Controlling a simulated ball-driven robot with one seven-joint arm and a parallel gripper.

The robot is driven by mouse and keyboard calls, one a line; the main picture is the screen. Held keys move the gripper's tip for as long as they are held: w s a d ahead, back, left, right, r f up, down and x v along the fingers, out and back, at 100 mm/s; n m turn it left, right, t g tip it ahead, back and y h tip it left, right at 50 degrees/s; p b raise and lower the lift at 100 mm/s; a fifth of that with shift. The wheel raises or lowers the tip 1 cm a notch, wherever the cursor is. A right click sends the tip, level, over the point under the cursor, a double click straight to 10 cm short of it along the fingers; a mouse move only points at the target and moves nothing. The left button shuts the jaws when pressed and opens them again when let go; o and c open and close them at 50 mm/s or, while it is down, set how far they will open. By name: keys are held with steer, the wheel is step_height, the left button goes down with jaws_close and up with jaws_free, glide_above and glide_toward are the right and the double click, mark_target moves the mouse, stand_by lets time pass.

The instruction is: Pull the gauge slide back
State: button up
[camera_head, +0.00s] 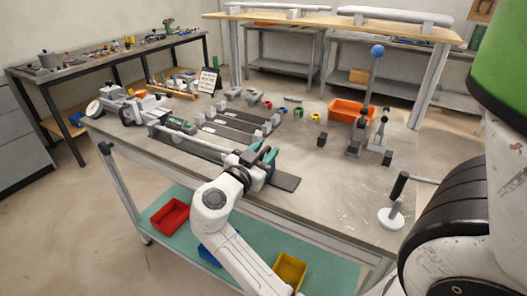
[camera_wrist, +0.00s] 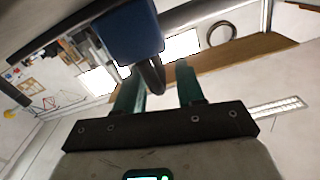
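In the wrist view a blue block (camera_wrist: 131,32), which I take to be the gauge slide, has a dark curved handle (camera_wrist: 153,74) hanging from it. My gripper (camera_wrist: 158,76) has its two teal fingers apart, with the handle at the gap between them. I see a space between the handle and the right finger; contact with the left finger is unclear. In the head view my gripper (camera_head: 264,154) is at the front edge of the bench, over a dark rail (camera_head: 286,183). My gripper and arm hide most of the slide there.
Parallel dark rails with grey end blocks (camera_head: 268,127) lie just behind my gripper on the bench (camera_head: 325,205). The bench's front right is mostly clear.

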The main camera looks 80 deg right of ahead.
jaws_close()
steer(key=shift+w+r, duration=0.1)
stand_by(0.4)
steer(key=s+b, duration=0.1)
steer(key=s, duration=0.1)
steer(key=s+a+b, duration=0.1)
steer(key=s, duration=0.1)
steer(key=s+b, duration=0.1)
steer(key=s, duration=0.1)
steer(key=shift+s+a, duration=0.1)
steer(key=shift+a, duration=0.15)
steer(key=shift+s, duration=0.3)
jaws_free()
steer(key=shift+a, duration=0.1)
